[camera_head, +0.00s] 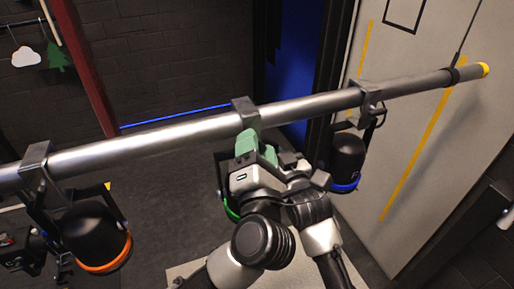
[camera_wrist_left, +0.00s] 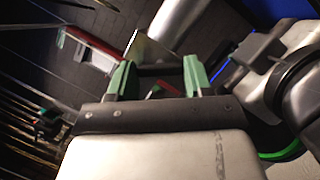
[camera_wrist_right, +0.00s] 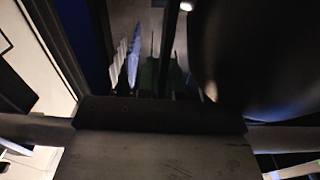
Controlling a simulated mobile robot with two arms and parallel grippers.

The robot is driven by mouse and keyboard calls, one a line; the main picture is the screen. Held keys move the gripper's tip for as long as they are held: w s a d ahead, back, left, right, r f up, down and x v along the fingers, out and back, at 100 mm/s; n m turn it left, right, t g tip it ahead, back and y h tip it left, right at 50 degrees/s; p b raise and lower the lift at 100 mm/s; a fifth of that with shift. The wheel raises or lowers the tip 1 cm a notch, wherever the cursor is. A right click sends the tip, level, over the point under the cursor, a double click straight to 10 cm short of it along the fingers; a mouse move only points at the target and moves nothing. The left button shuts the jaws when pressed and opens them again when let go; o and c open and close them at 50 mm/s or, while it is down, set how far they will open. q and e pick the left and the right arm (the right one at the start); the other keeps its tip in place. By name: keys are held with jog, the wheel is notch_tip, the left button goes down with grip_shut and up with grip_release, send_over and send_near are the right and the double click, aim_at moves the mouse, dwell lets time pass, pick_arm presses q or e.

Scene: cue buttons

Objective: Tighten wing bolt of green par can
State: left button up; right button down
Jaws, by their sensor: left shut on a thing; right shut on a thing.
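The green par can (camera_head: 231,209) hangs from the middle clamp (camera_head: 244,108) on the pipe. Its green rim shows, and most of its body is hidden behind my arms. The rim also shows in the left wrist view (camera_wrist_left: 280,154). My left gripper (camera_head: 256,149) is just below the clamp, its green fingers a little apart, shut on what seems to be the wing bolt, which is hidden. My right gripper (camera_wrist_right: 162,75) is low beside the can, its fingers dim and at a thin dark bar, likely the can's yoke (camera_wrist_right: 171,35). The dark can body (camera_wrist_right: 255,50) is right of it.
The long metal pipe (camera_head: 170,138) crosses the view. A par can with an orange rim (camera_head: 95,235) hangs to the left, and one with a blue rim (camera_head: 347,155) hangs close right of my grippers. A pale door (camera_head: 440,120) stands behind.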

pick_arm(q)
jog(key=shift+m, duration=0.4)
pick_arm(e)
jog(key=shift+r, duration=0.15)
pick_arm(q)
jog(key=shift+r+m+g+y, duration=0.1)
jog(key=shift+m+g, duration=0.85)
jog(key=shift+m, duration=1.5)
jog(key=shift+r+m+g+y, duration=0.1)
jog(key=shift+m+g, duration=0.9)
jog(key=shift+m, duration=1.5)
jog(key=shift+r+m+g+y, duration=0.1)
jog(key=shift+m+g, duration=0.85)
jog(key=shift+m, duration=1.5)
jog(key=shift+f, duration=0.1)
jog(key=o, duration=0.9)
jog(key=shift+o, duration=0.2)
jog(key=shift+r, duration=0.2)
